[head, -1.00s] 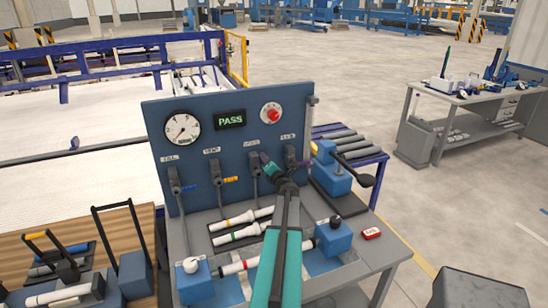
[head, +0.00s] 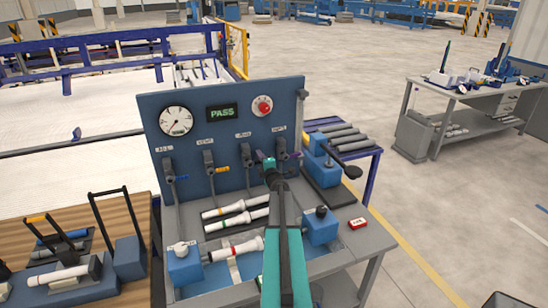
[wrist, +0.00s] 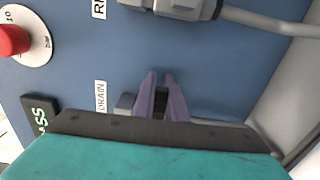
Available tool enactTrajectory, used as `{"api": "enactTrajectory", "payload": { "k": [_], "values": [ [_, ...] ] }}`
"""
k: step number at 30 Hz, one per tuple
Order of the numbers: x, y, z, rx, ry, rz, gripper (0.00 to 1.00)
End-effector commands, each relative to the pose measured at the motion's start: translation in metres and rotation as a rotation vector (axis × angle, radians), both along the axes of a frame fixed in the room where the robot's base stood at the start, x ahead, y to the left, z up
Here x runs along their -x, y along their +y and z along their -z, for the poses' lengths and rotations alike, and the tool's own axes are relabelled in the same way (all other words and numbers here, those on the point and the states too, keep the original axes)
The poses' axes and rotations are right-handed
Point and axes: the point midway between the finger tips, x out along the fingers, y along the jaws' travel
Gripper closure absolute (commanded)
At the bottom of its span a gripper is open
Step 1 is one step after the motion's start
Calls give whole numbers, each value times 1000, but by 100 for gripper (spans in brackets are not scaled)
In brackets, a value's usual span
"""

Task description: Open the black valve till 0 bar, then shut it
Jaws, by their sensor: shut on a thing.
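The black valve (wrist: 126,103) is under the DRAIN label on the blue panel; it also shows in the head view (head: 247,158). In the wrist view, the purple fingers of my gripper (wrist: 161,98) are shut on its black handle (wrist: 160,103), which shows only in part between them. In the head view, my gripper (head: 267,163) is at the panel, just right of the valve body, and my arm hides part of the area. The pressure gauge (head: 176,121) is at the panel's upper left; its reading is too small to tell. The display (head: 223,113) says PASS.
Other valves with a blue handle (head: 181,178) and a yellow handle (head: 221,169) stand left of the black valve. Another valve (wrist: 177,8) is close on the other side. A red knob (head: 262,106) is above. White pipes (head: 236,205) lie on the bench below.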

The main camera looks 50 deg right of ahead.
Motion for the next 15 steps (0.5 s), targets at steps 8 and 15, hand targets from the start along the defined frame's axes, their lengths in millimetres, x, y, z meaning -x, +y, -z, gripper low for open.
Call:
{"api": "enactTrajectory", "payload": {
  "k": [8, 15],
  "values": [
    [-16, 5, 1, -42, -29, -5, 100],
    [-15, 5, 1, -44, -30, -4, 100]
  ]
}}
